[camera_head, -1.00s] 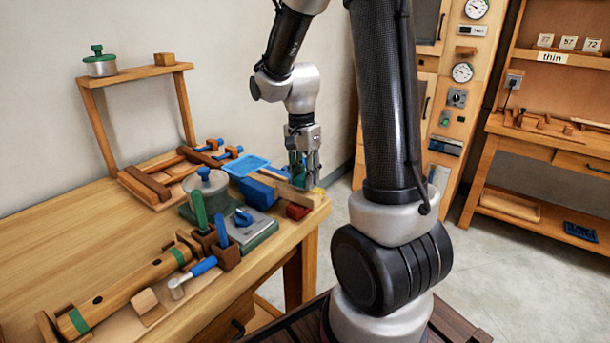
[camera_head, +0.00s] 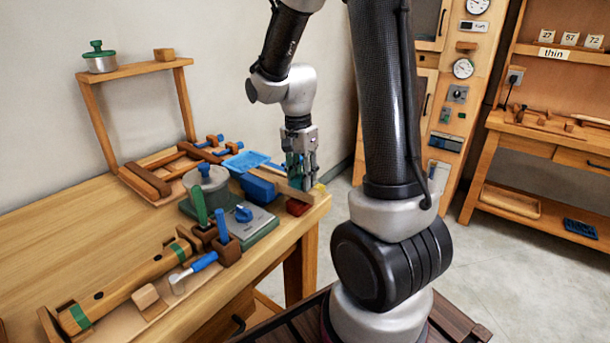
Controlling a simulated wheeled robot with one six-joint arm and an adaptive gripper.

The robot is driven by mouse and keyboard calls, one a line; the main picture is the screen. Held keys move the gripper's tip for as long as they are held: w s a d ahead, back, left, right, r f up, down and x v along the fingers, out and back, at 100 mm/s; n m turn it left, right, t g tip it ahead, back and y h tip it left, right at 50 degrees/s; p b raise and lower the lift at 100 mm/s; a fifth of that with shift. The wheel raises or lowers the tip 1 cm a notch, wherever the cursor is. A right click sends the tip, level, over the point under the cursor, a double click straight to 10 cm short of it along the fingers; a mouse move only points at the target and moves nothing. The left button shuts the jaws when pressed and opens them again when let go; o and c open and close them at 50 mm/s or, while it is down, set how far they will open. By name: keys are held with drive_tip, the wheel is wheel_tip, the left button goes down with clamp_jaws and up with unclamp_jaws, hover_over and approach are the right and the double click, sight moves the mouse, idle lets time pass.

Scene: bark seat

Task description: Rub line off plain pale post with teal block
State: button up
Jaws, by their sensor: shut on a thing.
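My gripper (camera_head: 302,178) points down over the far right corner of the workbench. It is shut on the teal block (camera_head: 294,161), which shows only in part between and behind the fingers. A pale wooden bar (camera_head: 283,188), perhaps the plain pale post, lies right below the fingertips beside a blue block (camera_head: 259,190). The fingers and block hide part of it. I cannot tell whether the block touches it, and any line on it is too small to see.
Close by on the workbench (camera_head: 110,220) are a dark red block (camera_head: 297,207), a blue tray (camera_head: 246,161), a grey pot (camera_head: 207,187) and a grey plate with a blue knob (camera_head: 244,217). A banded log (camera_head: 130,287) lies front left. A wooden rack (camera_head: 135,73) stands behind.

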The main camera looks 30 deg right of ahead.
drive_tip(key=shift+s+a+r, duration=0.1)
drive_tip(key=shift+s+a, duration=0.15)
drive_tip(key=shift+a, duration=0.5)
drive_tip(key=shift+w+d+f, duration=0.15)
drive_tip(key=shift+w+d, duration=0.1)
drive_tip(key=shift+d, duration=0.45)
drive_tip(key=shift+w+d+f, duration=0.1)
drive_tip(key=shift+w+d, duration=0.1)
drive_tip(key=shift+d, duration=0.5)
drive_tip(key=shift+r, duration=0.1)
drive_tip(key=shift+w+r, duration=0.15)
drive_tip(key=shift+r, duration=1.35)
drive_tip(key=shift+w+r, duration=0.1)
drive_tip(key=shift+r, duration=1.35)
drive_tip(key=shift+s+f, duration=0.2)
drive_tip(key=shift+f, duration=2.2)
drive_tip(key=shift+f, duration=0.6)
drive_tip(key=shift+a, duration=0.1)
